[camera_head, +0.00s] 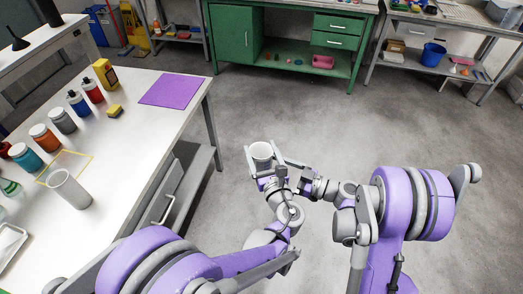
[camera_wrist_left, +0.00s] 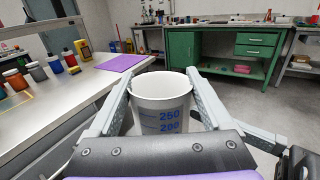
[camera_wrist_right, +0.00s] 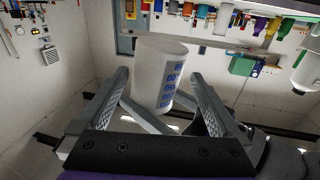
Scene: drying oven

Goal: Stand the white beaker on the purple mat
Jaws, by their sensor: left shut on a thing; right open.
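The white beaker (camera_head: 262,152) is held upright in my left gripper (camera_head: 263,163), over the floor to the right of the workbench. In the left wrist view the beaker (camera_wrist_left: 162,100) sits between the two fingers, open top up, with blue volume marks facing the camera. My right gripper (camera_head: 297,180) is open, close to the beaker and slightly lower right. In the right wrist view the beaker (camera_wrist_right: 158,75) appears beyond and between its spread fingers; contact cannot be told. The flat purple mat (camera_head: 171,91) lies bare on the bench's far right corner, and shows in the left wrist view (camera_wrist_left: 121,63).
The white workbench (camera_head: 135,135) carries several bottles and jars, a yellow sponge (camera_head: 115,111), a yellow outlined square (camera_head: 77,160) and a pale cylinder (camera_head: 70,189). A green cabinet (camera_head: 235,35) stands at the back. The floor between is clear.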

